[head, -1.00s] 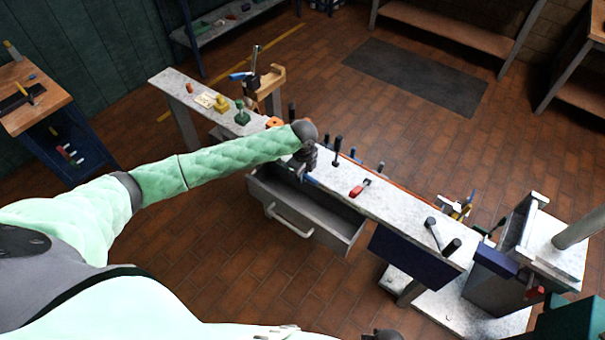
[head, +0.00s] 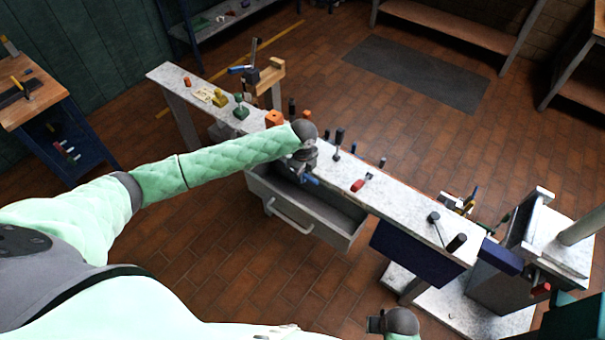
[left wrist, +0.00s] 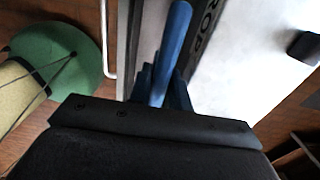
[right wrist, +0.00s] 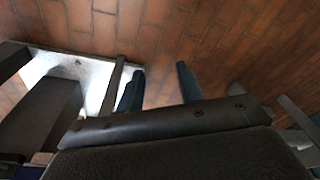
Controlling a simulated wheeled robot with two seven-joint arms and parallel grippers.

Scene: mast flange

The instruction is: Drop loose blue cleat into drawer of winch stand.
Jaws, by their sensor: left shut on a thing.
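My left gripper (head: 303,176) is shut on the blue cleat (head: 312,181), at the drawer's back edge along the bench front. In the left wrist view the cleat (left wrist: 173,45) is a long blue bar sticking out between the fingers (left wrist: 160,92). The grey drawer (head: 328,232) of the winch stand is pulled open, with a pale bar handle on its front. My right gripper (head: 378,323) is at the bottom of the head view. The right wrist view shows its fingers (right wrist: 160,88) apart and empty over the floor.
The narrow speckled bench top (head: 400,203) carries dark pegs, a red-handled tool (head: 358,185) and an orange block (head: 274,118). A dark blue panel (head: 413,255) hangs right of the drawer. A grey post stand (head: 505,270) is at far right. Floor before the drawer is clear.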

